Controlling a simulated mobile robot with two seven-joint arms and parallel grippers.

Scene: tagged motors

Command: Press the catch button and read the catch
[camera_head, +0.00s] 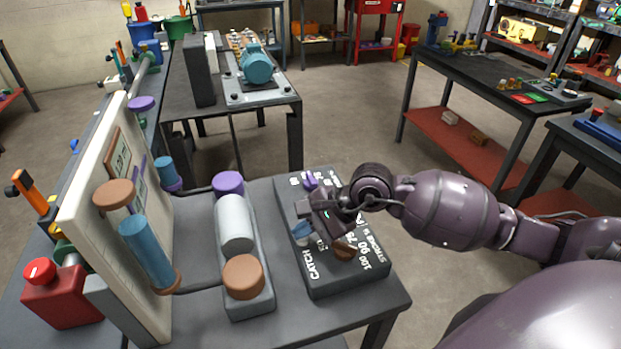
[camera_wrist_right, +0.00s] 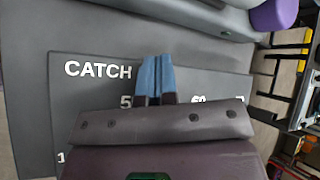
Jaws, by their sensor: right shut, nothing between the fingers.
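A dark grey box with white lettering (camera_head: 330,287) lies on the near table. The word CATCH shows along its edge, with a row of numbers and the word STROKE beside it. The box's face also shows in the right wrist view (camera_wrist_right: 90,110). My right gripper (camera_head: 302,232) is over the box near the CATCH lettering. Its blue fingertips (camera_wrist_right: 154,78) are together with nothing between them. I cannot tell whether they touch the box. A brown knob (camera_head: 344,250) and a purple one (camera_head: 310,181) show beside the gripper. The catch button is not clearly seen. My left gripper is out of view.
Left of the box stands a grey unit with a white cylinder (camera_head: 235,222) between purple and brown caps. Further left are an upright cream panel (camera_head: 85,215) and a red button box (camera_head: 62,295). A table with a teal motor (camera_head: 256,66) stands behind. Open floor lies right of it.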

